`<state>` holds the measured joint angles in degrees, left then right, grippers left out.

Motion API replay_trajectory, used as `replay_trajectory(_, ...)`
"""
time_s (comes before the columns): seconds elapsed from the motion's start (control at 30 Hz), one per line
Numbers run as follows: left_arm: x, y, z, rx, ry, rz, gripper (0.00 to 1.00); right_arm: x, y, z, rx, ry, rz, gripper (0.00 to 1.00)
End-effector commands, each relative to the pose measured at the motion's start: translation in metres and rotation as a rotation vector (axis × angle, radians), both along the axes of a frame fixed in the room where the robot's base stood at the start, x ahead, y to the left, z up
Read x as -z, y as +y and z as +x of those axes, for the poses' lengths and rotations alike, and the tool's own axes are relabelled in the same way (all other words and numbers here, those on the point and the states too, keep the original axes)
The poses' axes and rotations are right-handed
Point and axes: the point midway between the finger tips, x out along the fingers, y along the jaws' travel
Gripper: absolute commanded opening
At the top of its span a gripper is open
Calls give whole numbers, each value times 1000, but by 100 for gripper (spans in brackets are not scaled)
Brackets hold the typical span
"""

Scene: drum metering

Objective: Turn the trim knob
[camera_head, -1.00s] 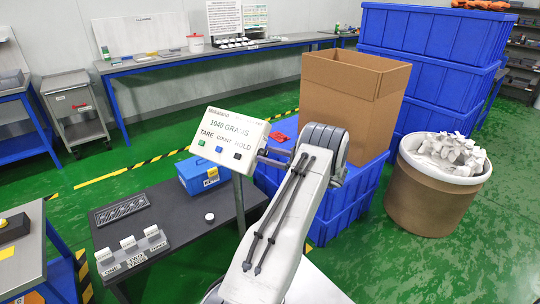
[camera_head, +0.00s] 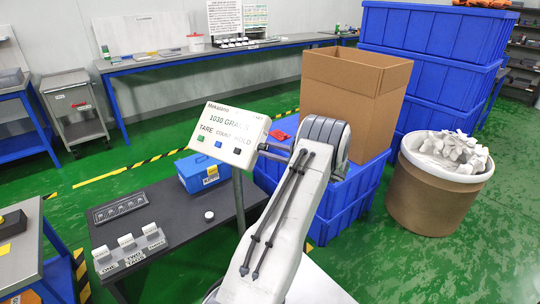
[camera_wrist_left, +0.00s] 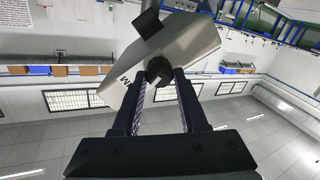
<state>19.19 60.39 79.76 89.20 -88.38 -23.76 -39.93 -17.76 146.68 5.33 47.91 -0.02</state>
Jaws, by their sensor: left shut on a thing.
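The white display box (camera_head: 229,136) stands on a post and reads 1030 GRAMS, with TARE, COUNT and HOLD over three small buttons. My left arm reaches up to its right side, and my left gripper (camera_head: 274,152) is mostly hidden there by my own wrist. In the left wrist view the same box (camera_wrist_left: 190,48) appears tilted. A dark round knob (camera_wrist_left: 159,70) sticks out of its side. My left gripper (camera_wrist_left: 159,80) is shut on this knob, one finger on each side. My right gripper is in neither view.
A drum with white pieces (camera_head: 447,152) stands at right. An open cardboard box (camera_head: 350,98) rests on a blue crate (camera_head: 340,200). The dark table (camera_head: 180,222) holds a blue toolbox (camera_head: 198,172), a white cap (camera_head: 209,216) and labelled blocks (camera_head: 128,254).

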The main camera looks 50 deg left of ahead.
Motion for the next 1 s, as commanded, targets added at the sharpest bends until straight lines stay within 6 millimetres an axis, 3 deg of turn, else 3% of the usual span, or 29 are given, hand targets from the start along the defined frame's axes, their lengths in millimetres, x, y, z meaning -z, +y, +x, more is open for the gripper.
replay_trajectory(0.33,1,-1,0,3,-183,51,0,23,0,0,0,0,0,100)
replay_trajectory(0.97,-1,-1,0,3,-236,65,0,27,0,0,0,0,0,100)
replay_trajectory(1.0,-1,-1,0,3,-236,65,58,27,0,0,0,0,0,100)
